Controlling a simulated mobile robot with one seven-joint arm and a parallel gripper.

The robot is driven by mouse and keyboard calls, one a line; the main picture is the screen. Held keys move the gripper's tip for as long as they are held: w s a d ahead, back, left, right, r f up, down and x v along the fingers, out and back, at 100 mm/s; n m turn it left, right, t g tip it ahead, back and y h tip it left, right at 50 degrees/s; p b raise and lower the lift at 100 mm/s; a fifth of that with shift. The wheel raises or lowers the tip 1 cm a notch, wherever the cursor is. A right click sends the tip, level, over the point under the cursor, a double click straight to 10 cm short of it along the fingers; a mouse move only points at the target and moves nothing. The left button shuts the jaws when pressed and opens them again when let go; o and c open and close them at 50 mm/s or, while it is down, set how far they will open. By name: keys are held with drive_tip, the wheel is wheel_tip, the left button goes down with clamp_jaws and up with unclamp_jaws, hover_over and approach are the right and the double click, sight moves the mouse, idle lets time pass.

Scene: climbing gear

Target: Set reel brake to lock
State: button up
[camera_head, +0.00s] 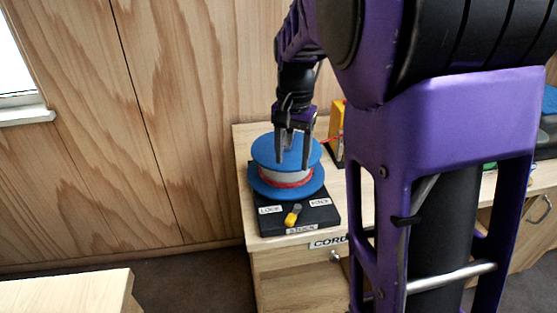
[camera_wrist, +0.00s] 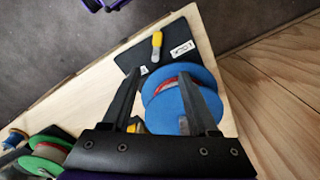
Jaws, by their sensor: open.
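The reel (camera_head: 285,178) has two blue flanges with pale and red cord between, and sits on a black base (camera_head: 325,218). It also shows in the wrist view (camera_wrist: 182,103). The brake lever (camera_head: 292,216), with a yellow grip and grey inner end, lies at the base's front, its yellow end toward the front edge, between the left LOCK label (camera_head: 270,209) and a right label (camera_head: 320,202) too small to read surely. The wrist view shows the lever (camera_wrist: 156,45) beyond my fingertips. My gripper (camera_head: 292,163) is open and empty above the reel's top flange, behind the lever.
The wooden cabinet top (camera_head: 350,205) carries the base. A yellow object (camera_head: 337,132) stands behind the reel. A green reel (camera_wrist: 47,150) lies at the wrist view's left. The wood-panel wall (camera_head: 190,130) is close on the left.

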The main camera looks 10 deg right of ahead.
sight(290, 218)
drive_tip(key=f+b, duration=0.1)
drive_tip(key=f, duration=1.1)
drive_tip(key=f+b, duration=0.1)
drive_tip(key=f, duration=0.4)
drive_tip(key=shift+s+f+b, duration=0.3)
drive_tip(key=shift+s+f, duration=0.1)
clamp_jaws()
